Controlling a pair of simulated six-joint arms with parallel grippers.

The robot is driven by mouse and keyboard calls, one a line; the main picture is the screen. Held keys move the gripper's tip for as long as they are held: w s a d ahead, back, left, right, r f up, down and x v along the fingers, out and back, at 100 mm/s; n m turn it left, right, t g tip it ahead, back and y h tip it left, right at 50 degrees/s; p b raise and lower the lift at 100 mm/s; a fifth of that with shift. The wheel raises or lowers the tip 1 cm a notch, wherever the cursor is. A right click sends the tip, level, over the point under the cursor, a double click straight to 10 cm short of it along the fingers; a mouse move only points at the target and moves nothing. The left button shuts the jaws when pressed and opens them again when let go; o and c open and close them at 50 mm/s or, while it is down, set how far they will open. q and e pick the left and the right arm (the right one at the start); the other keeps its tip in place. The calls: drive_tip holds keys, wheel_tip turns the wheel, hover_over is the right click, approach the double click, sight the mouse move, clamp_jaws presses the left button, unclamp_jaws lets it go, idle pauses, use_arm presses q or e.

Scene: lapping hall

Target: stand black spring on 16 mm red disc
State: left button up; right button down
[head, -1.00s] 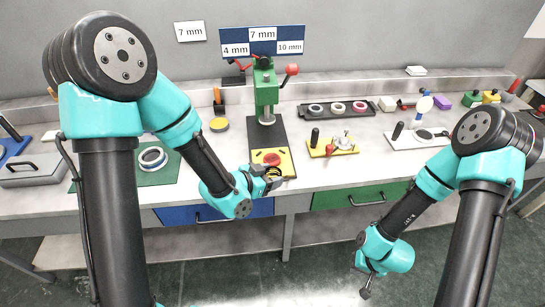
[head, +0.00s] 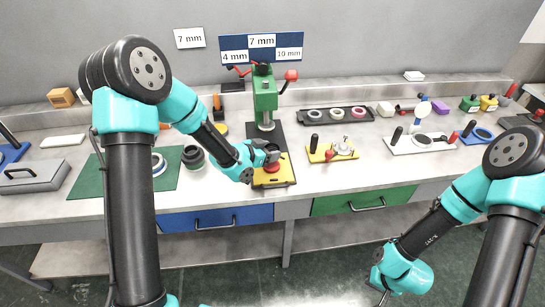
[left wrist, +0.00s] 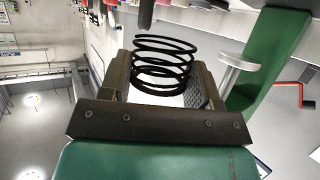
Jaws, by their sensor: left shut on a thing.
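My left gripper (head: 271,156) is shut on the black spring (left wrist: 163,64), whose open coils stand between the two jaws in the left wrist view. In the head view this gripper is at the red disc (head: 273,168), which lies on a yellow plate (head: 264,184) at the foot of the green press. The gripper partly covers the disc, and I cannot tell whether the spring touches it. The disc's size cannot be read. My right gripper (head: 380,288) hangs low in front of the bench at the right, small and dark, its jaws unclear.
The green press (head: 265,92) with a red-knobbed lever stands just behind the plate. A second yellow plate (head: 318,156) with a clamp is to the right. A dark tray (head: 362,113) holds several rings. A green mat (head: 117,184) lies left. Bare bench top shows between them.

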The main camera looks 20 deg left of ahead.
sight(270, 165)
use_arm(q)
drive_tip(key=shift+w+a, duration=0.2)
drive_tip(key=shift+w, duration=0.05)
drive_tip(key=shift+w+f, duration=0.15)
drive_tip(key=shift+f, duration=1.65)
drive_tip(key=shift+f, duration=0.6)
drive_tip(key=o, duration=0.9)
drive_tip(key=shift+d, duration=0.1)
drive_tip(key=shift+r, duration=0.35)
drive_tip(key=shift+s+a+r, duration=0.2)
drive_tip(key=shift+r, duration=0.15)
drive_tip(key=v, duration=1.1)
drive_tip(key=shift+s+a, duration=0.15)
drive_tip(key=shift+s, duration=0.1)
